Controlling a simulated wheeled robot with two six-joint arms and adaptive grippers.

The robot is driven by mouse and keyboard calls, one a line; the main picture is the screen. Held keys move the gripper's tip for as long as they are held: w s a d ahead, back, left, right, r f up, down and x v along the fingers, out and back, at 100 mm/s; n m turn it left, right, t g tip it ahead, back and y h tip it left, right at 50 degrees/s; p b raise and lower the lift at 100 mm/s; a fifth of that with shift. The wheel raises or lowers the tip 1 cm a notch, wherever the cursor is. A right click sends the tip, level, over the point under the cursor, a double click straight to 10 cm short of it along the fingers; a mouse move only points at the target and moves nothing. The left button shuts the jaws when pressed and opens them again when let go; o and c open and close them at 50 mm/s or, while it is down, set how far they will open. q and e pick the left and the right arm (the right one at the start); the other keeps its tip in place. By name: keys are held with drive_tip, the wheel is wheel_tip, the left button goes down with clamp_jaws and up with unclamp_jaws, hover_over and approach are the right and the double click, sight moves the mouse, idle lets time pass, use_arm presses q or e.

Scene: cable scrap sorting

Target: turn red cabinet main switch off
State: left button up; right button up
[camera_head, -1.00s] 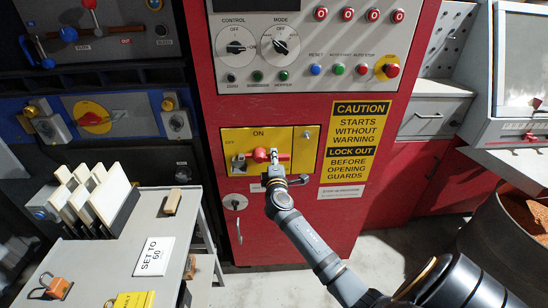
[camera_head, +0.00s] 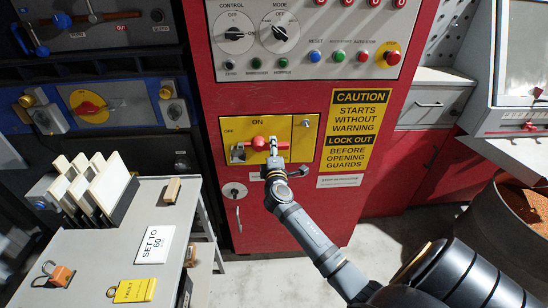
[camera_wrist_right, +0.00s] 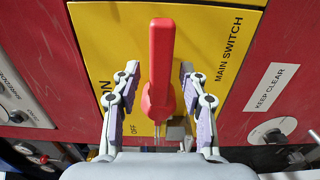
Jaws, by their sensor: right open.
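The main switch is a yellow plate (camera_head: 310,152) on the red cabinet (camera_head: 385,105), marked ON at the top and OFF at the left. Its red handle (camera_head: 259,143) lies roughly level in the head view. In the right wrist view the red handle (camera_wrist_right: 161,50) runs up the picture, its wider end low, pointing away from the OFF mark. My right gripper (camera_head: 273,152) is at the plate, covering part of the handle. In the wrist view its fingers (camera_wrist_right: 157,75) are open, one on each side of the handle, with gaps visible. My left gripper is not in view.
A padlock-like hasp (camera_head: 238,152) sits at the plate's left. Knobs and push-buttons (camera_head: 315,57) are above, a caution sign (camera_head: 360,97) at right. A grey cart (camera_head: 110,262) with cards and padlocks stands at left. A bin (camera_head: 483,222) stands at right.

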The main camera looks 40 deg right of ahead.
drive_tip(key=v, duration=1)
drive_tip(key=shift+s, duration=0.3)
drive_tip(key=shift+a, duration=0.1)
wheel_tip(320, 180, down, 19)
drive_tip(key=s+a+m+g+y+p, duration=0.1)
drive_tip(key=a+g+y+p, duration=0.1)
drive_tip(key=g+y, duration=0.15)
drive_tip(key=s+a+f+m+g+y+p, duration=0.1)
drive_tip(key=s+f+m+g+y, duration=0.1)
drive_tip(key=s+f, duration=0.6)
drive_tip(key=s+a+f+m+g+y, duration=0.1)
drive_tip(key=s+f+g, duration=0.25)
drive_tip(key=f, duration=0.75)
drive_tip(key=s+f+m+g, duration=0.1)
drive_tip(key=s+f, duration=0.4)
drive_tip(key=s, duration=0.5)
drive_tip(key=s+a+f+m+g+y+p, duration=0.1)
drive_tip(key=s+f+m, duration=0.3)
drive_tip(key=s, duration=0.5)
drive_tip(key=s+a+f+m+g+y+p, duration=0.1)
drive_tip(key=s+f, duration=0.4)
drive_tip(key=s, duration=0.5)
drive_tip(key=shift+s+a+f+m+g, duration=0.2)
drive_tip(key=shift+s+f+m+g, duration=0.1)
drive_tip(key=shift+m+g, duration=0.6)
